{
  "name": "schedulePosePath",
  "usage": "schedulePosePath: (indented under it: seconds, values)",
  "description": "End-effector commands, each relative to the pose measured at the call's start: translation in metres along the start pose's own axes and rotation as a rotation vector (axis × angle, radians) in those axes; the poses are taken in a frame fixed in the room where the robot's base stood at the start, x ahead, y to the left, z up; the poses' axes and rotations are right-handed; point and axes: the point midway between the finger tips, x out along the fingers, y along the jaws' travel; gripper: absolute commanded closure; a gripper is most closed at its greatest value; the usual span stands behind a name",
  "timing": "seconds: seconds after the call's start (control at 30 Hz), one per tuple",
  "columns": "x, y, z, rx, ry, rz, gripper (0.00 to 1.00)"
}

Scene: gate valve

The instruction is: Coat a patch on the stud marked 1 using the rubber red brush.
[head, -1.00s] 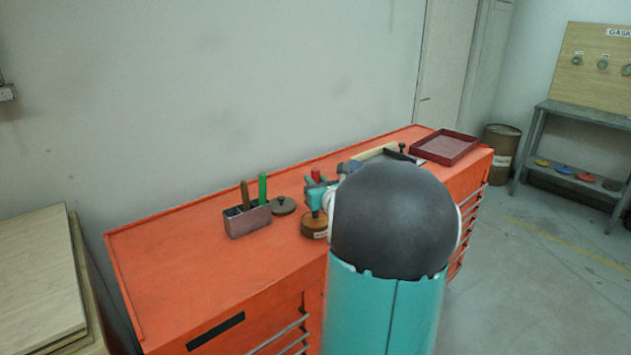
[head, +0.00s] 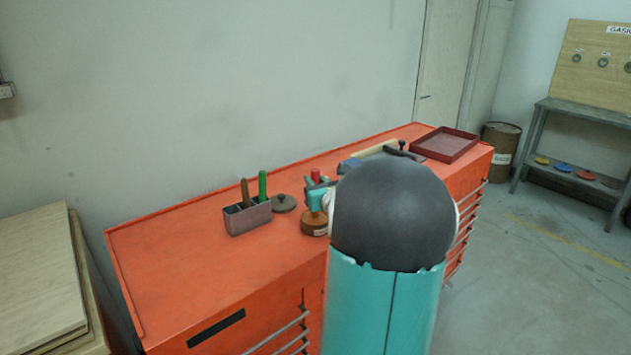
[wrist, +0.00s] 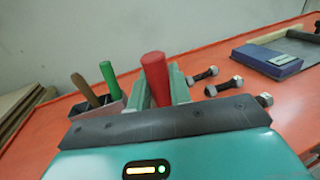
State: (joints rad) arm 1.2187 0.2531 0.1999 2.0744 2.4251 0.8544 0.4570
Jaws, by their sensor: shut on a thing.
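My gripper (wrist: 160,92) is shut on the red-handled brush (wrist: 154,78), whose handle stands up between the fingers in the wrist view. In the head view the brush's red top (head: 316,175) shows above my gripper (head: 317,199), over or just behind a round brown pot (head: 314,224) with a pale label. The bristle end is hidden, so I cannot tell whether it is inside the pot. Several dark studs with pale nuts lie right of my gripper in the wrist view: one farther (wrist: 204,74), one middle (wrist: 223,87), one nearer (wrist: 265,99). No number is readable on them.
A grey holder (head: 248,219) with a brown and a green handle stands left of the pot, by a round grey lid (head: 284,203). A blue block (wrist: 270,62) lies beyond the studs. A dark red tray (head: 445,145) sits at the right end of the orange bench (head: 185,265), whose left part is clear.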

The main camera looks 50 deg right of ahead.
Motion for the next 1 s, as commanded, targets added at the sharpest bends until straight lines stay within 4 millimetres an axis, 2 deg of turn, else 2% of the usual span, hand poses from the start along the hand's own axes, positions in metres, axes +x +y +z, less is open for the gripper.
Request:
schedulePosePath:
  seconds: [0.47,1.0]
  values:
    - [0.0,0.0,0.0,0.0,0.004,0.0,1.0]
    - [0.0,0.0,0.04,-0.001,0.001,0.0,1.0]
